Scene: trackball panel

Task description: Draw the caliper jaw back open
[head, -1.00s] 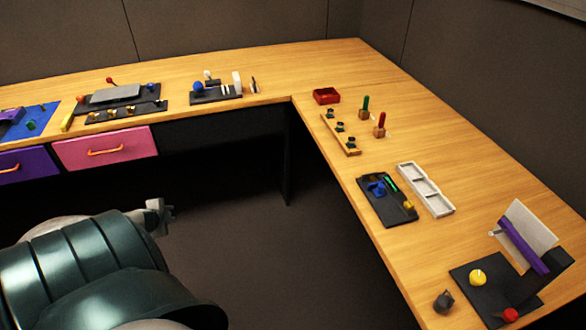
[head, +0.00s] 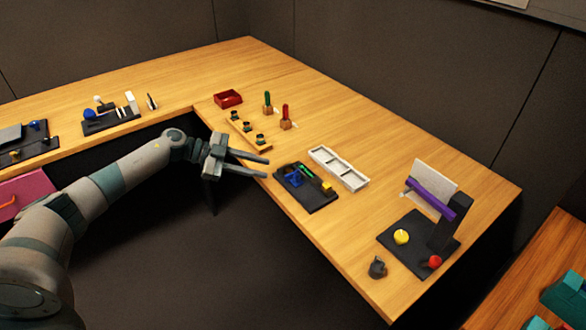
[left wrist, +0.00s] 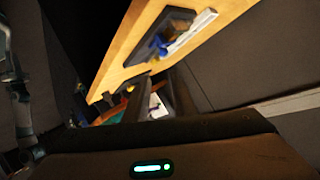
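A dark board (head: 322,200) lies near the front edge of the right-hand table. It carries a blue part (head: 294,180), a green strip and a yellow block (head: 327,187). The blue part looks like the caliper's jaw, but it is too small to be sure, and I cannot tell how far open it stands. The board also shows in the left wrist view (left wrist: 178,22), with the blue part (left wrist: 158,44) on it. My left gripper (head: 267,169) is open and empty, its fingers pointing right, just left of the board and apart from it. My right gripper is not in view.
A white compartment tray (head: 340,168) lies behind the board. A wooden strip with several dark knobs (head: 249,139) lies to its left. A panel with yellow and red knobs (head: 410,235) and a purple bar stands at right. The tabletop behind the tray is clear.

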